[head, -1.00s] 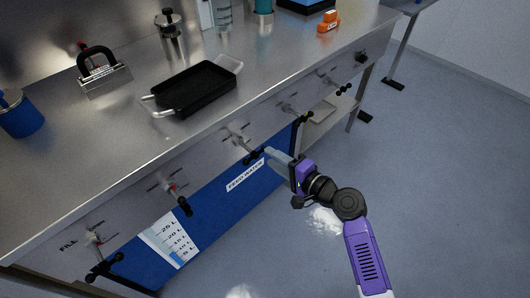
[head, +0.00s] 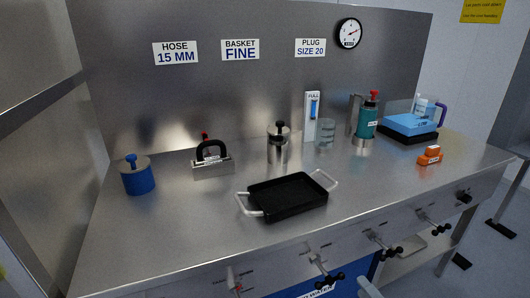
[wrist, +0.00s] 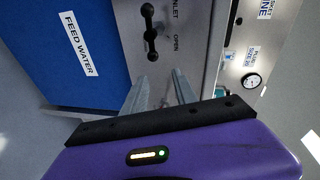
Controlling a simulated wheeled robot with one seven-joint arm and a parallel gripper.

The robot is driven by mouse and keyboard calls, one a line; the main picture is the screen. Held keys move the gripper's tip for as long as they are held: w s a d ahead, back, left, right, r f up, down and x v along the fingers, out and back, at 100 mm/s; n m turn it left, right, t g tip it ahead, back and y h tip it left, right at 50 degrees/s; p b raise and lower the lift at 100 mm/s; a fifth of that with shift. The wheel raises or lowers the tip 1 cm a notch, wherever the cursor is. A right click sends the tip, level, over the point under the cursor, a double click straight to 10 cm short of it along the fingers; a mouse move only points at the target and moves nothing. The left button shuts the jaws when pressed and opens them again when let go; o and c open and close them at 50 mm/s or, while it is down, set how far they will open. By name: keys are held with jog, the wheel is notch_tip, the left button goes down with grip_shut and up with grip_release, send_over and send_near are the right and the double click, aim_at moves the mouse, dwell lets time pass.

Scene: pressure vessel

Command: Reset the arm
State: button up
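My gripper (wrist: 163,77) shows in the wrist view with its two grey fingers apart and nothing between them. It is in front of the bench's front panel, just short of a black valve handle (wrist: 150,35) beside "INLET" and "OPEN" lettering. I cannot tell whether a finger touches the panel. In the head view only a pale piece of my gripper (head: 368,288) shows at the bottom edge; the rest of the arm is out of frame.
The steel bench (head: 120,235) carries a black tray (head: 288,196), a blue pot (head: 138,178), a black-handled block (head: 212,165), a steel canister (head: 278,150), a green bottle (head: 367,120) and an orange object (head: 430,155). Valve handles (head: 385,252) stick out along its front. Floor lies right.

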jog(key=s+d+r+n+h+p, duration=0.1)
jog(key=s+r+n+h+p, duration=0.35)
jog(key=s, duration=0.95)
jog(key=s+a+r+n+p, duration=0.1)
jog(key=s+a+r+n, duration=0.1)
jog(key=s, duration=0.5)
jog(key=s+a+r+n+y+p, duration=0.1)
jog(key=s+a+r+n, duration=0.2)
jog(key=s, duration=0.5)
jog(key=s+a+r+n+g+p, duration=0.1)
jog(key=s+a+r+n, duration=0.2)
jog(key=s+r, duration=0.3)
jog(key=shift+s+a+n, duration=0.2)
jog(key=shift+s+n, duration=0.45)
jog(key=shift+s, duration=0.6)
jog(key=shift+a+y, duration=0.1)
jog(key=shift+y, duration=0.15)
